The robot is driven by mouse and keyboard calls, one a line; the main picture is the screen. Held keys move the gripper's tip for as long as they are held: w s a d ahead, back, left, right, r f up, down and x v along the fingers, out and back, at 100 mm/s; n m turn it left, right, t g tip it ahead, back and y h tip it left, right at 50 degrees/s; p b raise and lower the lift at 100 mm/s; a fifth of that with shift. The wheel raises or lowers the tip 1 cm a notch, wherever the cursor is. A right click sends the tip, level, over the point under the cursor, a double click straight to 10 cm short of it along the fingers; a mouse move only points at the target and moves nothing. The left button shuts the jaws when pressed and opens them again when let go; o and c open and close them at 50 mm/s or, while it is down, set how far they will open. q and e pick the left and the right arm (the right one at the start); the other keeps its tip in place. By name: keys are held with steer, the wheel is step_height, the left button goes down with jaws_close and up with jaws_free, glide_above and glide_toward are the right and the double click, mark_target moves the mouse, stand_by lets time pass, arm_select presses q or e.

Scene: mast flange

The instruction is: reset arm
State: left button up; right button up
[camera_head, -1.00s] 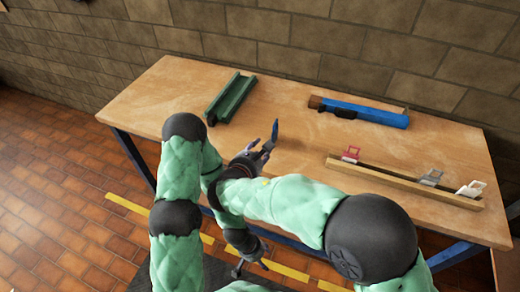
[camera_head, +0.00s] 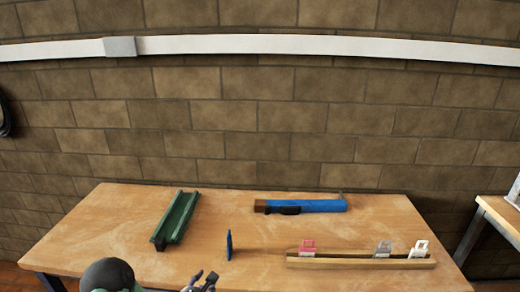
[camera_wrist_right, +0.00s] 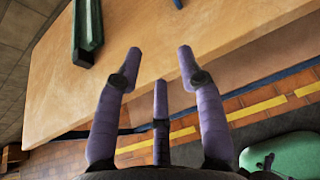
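My right gripper (camera_head: 202,281) shows at the bottom edge of the head view, at the table's front. In the right wrist view the right gripper (camera_wrist_right: 160,68) is open, its purple fingers spread with nothing between them. A thin blue piece (camera_head: 229,245) stands upright on the table, apart from the gripper; a blue bit (camera_wrist_right: 178,3) shows at the top of the wrist view. My left gripper is outside the head view; only a dark joint of my arm shows at lower left.
The wooden table (camera_head: 330,225) bears a green channel (camera_head: 175,218), a blue bar (camera_head: 315,206) with a dark part, and a wooden rack (camera_head: 345,263) with a pink clip (camera_head: 308,247) and two pale clips. A brick wall stands behind; another table (camera_head: 497,222) is at right.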

steer(key=s+d+f+m+g+h, duration=0.15)
steer(key=d+f+m+g, duration=0.35)
steer(key=d+f, duration=0.6)
steer(key=s+d+f+m+g+y, duration=0.3)
steer(key=s+d+f+m, duration=0.4)
steer(key=m, duration=0.8)
steer(key=s+d+f+m+g+y, duration=0.4)
steer(key=s+d+f+m, duration=0.3)
steer(key=s+f+m, duration=0.4)
step_height(320, 180, down, 4)
steer(key=m, duration=0.5)
steer(key=shift+d+f+m+g, duration=0.25)
steer(key=shift+d+m+g, duration=0.05)
steer(key=shift+d, duration=0.05)
